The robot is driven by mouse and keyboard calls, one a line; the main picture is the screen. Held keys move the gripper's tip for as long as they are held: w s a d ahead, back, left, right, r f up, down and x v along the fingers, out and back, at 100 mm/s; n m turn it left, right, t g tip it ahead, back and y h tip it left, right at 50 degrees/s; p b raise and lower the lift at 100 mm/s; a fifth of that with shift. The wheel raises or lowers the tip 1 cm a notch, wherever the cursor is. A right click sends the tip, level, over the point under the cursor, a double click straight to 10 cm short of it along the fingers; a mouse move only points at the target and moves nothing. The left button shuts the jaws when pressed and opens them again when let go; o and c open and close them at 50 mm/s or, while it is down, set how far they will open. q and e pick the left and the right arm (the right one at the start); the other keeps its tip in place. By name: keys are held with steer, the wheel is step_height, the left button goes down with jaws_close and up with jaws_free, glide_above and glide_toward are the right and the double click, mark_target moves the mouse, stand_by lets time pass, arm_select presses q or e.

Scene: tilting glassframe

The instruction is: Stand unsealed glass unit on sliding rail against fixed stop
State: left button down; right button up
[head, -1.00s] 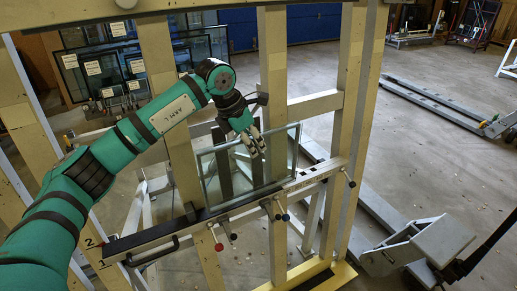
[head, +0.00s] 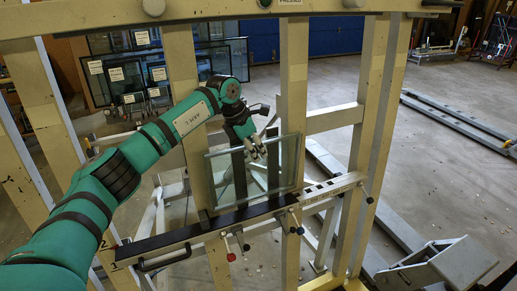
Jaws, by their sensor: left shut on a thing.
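The glass unit (head: 228,181) is a small clear double pane with a greenish edge. It stands nearly upright at the sliding rail (head: 190,231), a long dark-topped bar across the yellowish frame. Its lower edge is at the rail's dark top; I cannot tell if it touches. My left gripper (head: 257,152) comes from above and is shut on the glass unit's top edge. I cannot make out which part is the fixed stop; a small dark block (head: 204,217) is near the glass's lower left corner. My right gripper is not in view.
Yellowish uprights (head: 291,90) of the frame stand behind and beside the glass. Labelled glass units (head: 125,77) stand at the back left. A grey ramp-like piece (head: 462,262) is at the lower right. The concrete floor at right is largely open.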

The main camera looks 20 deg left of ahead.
arm_select(q)
steer(key=shift+a+f+b, duration=0.15)
steer(key=shift+f+b, duration=0.35)
steer(key=shift+f, duration=0.45)
steer(key=shift+a+f+b, duration=0.15)
steer(key=shift+f+b, duration=0.35)
steer(key=shift+f, duration=0.7)
steer(key=c, duration=1.1)
jaws_free()
steer(key=shift+s, duration=0.1)
steer(key=shift+c, duration=0.2)
steer(key=shift+f, duration=0.25)
steer(key=shift+r, duration=0.15)
step_height(320, 180, up, 10)
steer(key=p, duration=0.6)
glide_above(253, 163)
steer(key=w+a, duration=0.1)
steer(key=w, duration=0.1)
steer(key=shift+a, duration=0.15)
